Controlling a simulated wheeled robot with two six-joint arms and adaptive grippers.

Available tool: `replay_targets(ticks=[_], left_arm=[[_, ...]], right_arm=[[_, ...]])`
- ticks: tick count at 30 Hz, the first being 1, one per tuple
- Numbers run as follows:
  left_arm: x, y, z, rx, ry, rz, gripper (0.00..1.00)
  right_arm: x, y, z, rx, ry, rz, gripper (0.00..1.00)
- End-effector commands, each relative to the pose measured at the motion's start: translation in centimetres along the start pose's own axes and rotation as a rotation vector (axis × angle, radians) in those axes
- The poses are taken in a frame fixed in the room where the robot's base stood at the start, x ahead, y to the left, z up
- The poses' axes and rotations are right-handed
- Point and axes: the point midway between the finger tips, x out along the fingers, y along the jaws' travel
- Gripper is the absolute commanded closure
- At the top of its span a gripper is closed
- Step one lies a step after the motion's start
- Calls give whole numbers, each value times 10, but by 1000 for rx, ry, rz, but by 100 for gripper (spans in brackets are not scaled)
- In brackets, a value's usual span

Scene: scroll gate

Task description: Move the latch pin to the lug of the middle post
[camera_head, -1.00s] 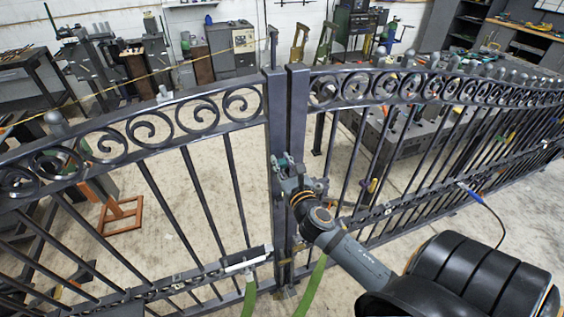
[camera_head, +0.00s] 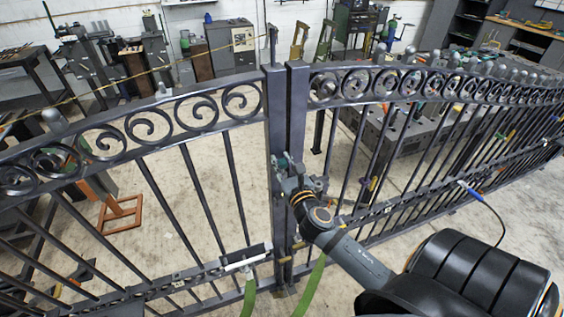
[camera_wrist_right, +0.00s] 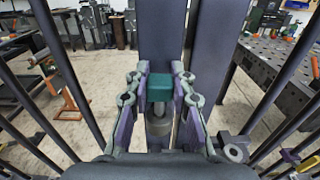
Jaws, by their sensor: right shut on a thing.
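Two dark upright posts stand side by side where the gate halves meet, the left post (camera_head: 274,110) and the right post (camera_head: 297,105). My right gripper (camera_head: 287,164) is in front of them, at mid-height. In the right wrist view my right gripper (camera_wrist_right: 160,88) is shut on a small piece with a teal block and a grey metal cylinder, which appears to be the latch pin (camera_wrist_right: 158,122). Its lower end is hidden. A grey ring-shaped part (camera_wrist_right: 233,152) shows at lower right; I cannot tell whether it is a lug. My left gripper is not in view.
Scrolled gate panels with bars extend left (camera_head: 140,130) and right (camera_head: 420,85). Two green straps, one at left (camera_head: 250,298) and one at right (camera_head: 315,285), hang low near the posts. A white-and-dark fitting (camera_head: 245,262) sits on the left lower rail. A metal worktable (camera_head: 410,135) stands behind the right panel.

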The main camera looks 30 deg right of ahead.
Motion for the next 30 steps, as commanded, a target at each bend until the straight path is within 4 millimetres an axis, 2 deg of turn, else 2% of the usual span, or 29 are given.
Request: replay_targets(ticks=[30], left_arm=[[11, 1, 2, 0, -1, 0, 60]], right_arm=[[0, 0, -16, -1, -1, 1, 100]])
